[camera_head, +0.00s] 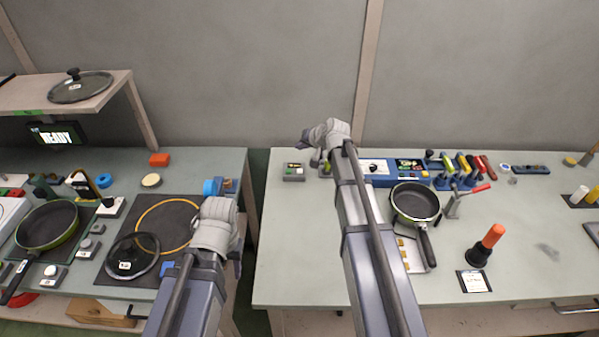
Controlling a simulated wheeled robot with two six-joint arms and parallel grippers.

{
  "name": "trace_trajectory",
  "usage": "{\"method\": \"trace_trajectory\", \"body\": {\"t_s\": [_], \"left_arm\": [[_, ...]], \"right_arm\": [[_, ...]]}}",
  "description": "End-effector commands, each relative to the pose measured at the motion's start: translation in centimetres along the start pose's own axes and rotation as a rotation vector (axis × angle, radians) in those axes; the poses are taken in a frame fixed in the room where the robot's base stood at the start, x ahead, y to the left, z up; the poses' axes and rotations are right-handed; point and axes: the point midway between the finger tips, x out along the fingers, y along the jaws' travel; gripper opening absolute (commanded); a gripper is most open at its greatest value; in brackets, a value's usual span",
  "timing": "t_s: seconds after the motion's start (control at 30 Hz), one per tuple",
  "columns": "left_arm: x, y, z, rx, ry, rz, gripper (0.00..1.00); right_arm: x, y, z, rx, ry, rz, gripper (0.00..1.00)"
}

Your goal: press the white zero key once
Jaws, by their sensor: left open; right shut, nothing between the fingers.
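Several small button boxes stand on the left table. One white key (110,202) is at the back of that group, and another white key (50,271) is nearer the front. I cannot read a zero on either. My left gripper (237,262) is open beside its wrist at the table's right edge, mostly hidden by my arm. It is well to the right of both white keys. My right gripper (304,144) is shut and empty, raised over the back left of the right table. It is far from these keys.
A glass lid (132,257) and a pan (47,226) lie on the left table. Grey keys (97,228) stand between them. A READY screen (56,134) hangs behind. The right table has another pan (415,202) and an orange-handled tool (493,236). A gap separates the tables.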

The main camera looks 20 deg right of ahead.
Motion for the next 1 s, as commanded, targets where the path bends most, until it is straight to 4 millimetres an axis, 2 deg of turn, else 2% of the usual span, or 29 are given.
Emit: {"method": "trace_trajectory", "body": {"t_s": [0.6,1.0], "left_arm": [[7.7,0.7,-0.5,0.0,0.0,0.0,0.5],[8.1,0.8,-0.5,0.0,0.0,0.0,0.5]], "right_arm": [[5.4,3.9,4.0,0.0,-0.001,0.0,0.0],[5.7,4.1,4.1,0.0,-0.001,0.0,0.0]]}}
